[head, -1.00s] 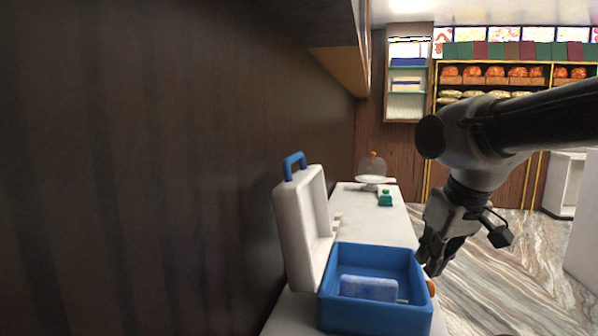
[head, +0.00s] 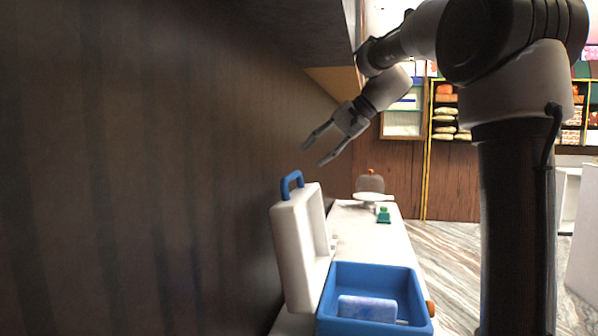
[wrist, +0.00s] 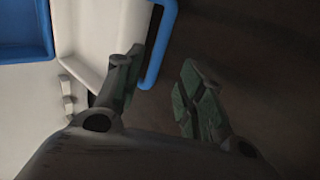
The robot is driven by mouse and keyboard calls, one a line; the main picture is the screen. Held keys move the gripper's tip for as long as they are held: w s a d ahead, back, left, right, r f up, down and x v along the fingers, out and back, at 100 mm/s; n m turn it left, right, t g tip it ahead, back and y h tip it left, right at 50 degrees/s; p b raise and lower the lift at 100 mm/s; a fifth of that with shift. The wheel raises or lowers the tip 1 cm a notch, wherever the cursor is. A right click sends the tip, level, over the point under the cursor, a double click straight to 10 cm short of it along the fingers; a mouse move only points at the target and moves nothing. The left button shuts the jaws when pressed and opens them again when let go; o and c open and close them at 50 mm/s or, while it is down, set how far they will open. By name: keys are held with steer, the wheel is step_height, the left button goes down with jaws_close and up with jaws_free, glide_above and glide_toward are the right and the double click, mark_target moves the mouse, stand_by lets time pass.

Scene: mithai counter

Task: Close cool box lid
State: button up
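The cool box (head: 325,307) is a blue open tub on the white counter, with a pale blue-white block (head: 367,308) inside. Its white lid (head: 292,254) stands upright on the tub's left side, near the dark wall, with a blue handle (head: 291,184) on top. My gripper (head: 313,155) is open and empty, above the lid in the head view. In the wrist view my gripper (wrist: 158,82) has its fingers spread. There the lid (wrist: 90,35) and its handle (wrist: 158,45) show beyond the left finger, and the tub (wrist: 25,30) is at the top left.
The dark wall (head: 150,200) runs close along the left, and a shelf edge (head: 320,35) overhangs above. Farther along the counter (head: 360,232) are a domed cake stand (head: 370,190) and a small green object (head: 383,215). Counter space between them and the tub is clear.

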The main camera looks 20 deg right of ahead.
mark_target(294, 174)
steer(key=x, duration=0.7)
steer(key=shift+w+f, duration=0.15)
steer(key=shift+f, duration=0.15)
steer(key=shift+c, duration=0.3)
jaws_close()
